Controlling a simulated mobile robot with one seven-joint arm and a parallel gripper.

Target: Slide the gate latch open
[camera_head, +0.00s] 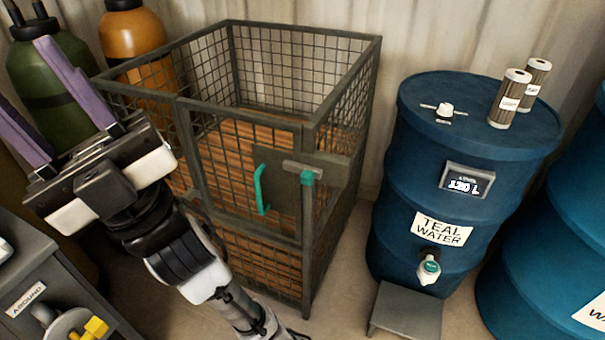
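The gate (240,175) is the front mesh panel of a dark wire cage and stands in line with the cage front, looking shut. A teal bent handle (260,190) is on its dark plate. The latch (300,170) is a short grey bar with a teal knob (307,178), at the upper right of the gate by the corner post. I cannot tell how far the bar reaches into its keeper. My gripper (24,72) is at the far left, away from the latch. Its two purple fingers point up and left, spread apart, with nothing seen between them.
Blue drum (465,165) labelled teal water stands right of the cage, with a tap and two cylinders on top. A grey step (407,312) sits before it. Green (50,75) and orange (133,35) gas bottles stand behind my gripper. A grey cabinet (50,290) is lower left.

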